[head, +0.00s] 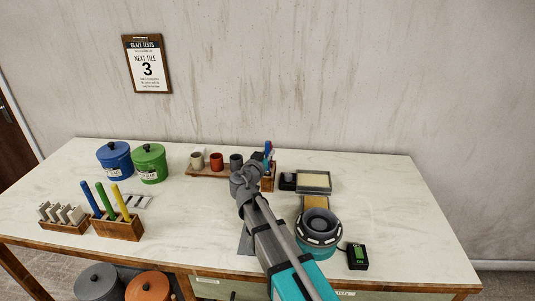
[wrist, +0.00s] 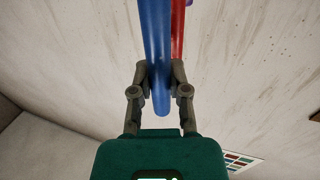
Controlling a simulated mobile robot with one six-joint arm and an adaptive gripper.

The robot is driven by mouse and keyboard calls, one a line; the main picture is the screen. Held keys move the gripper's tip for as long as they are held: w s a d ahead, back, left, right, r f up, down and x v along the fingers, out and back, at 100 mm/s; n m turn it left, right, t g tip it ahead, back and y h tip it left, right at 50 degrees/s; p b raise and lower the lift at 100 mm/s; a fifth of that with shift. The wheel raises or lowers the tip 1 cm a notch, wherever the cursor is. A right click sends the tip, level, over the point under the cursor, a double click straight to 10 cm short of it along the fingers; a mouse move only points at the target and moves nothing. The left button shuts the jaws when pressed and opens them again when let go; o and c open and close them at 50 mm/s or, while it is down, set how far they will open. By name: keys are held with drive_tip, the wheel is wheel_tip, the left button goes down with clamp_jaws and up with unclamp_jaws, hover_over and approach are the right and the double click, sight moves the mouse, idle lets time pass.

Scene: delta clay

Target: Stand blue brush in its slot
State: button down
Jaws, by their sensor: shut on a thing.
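My gripper (wrist: 158,80) is shut on the blue brush (wrist: 156,35), gripping its long round blue handle. In the head view, the blue brush (head: 267,147) shows as a small upright piece beyond my gripper (head: 261,158). A wooden holder (head: 268,184) stands just below it, partly hidden by my arm. A red handle (wrist: 178,35) is close beside the blue one, partly behind it in the wrist view. The brush's far end is out of the wrist view. I cannot tell whether the brush is in a slot or above it.
A second wooden block (head: 118,230) holds blue, green and yellow handles at the left. Three cups, including a red cup (head: 216,162), stand on a wooden board beside my gripper. A dark tray (head: 314,191) and a round wheel (head: 319,228) are right of my arm.

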sight(266, 143)
drive_tip(key=shift+f+b, duration=1.3)
drive_tip(key=shift+f, duration=0.05)
idle(0.8)
idle(0.3)
drive_tip(key=c, duration=0.5)
unclamp_jaws()
drive_tip(key=shift+c, duration=0.2)
drive_tip(key=shift+r, duration=0.15)
drive_tip(key=shift+r+p, duration=3.4)
drive_tip(key=shift+p, duration=0.15)
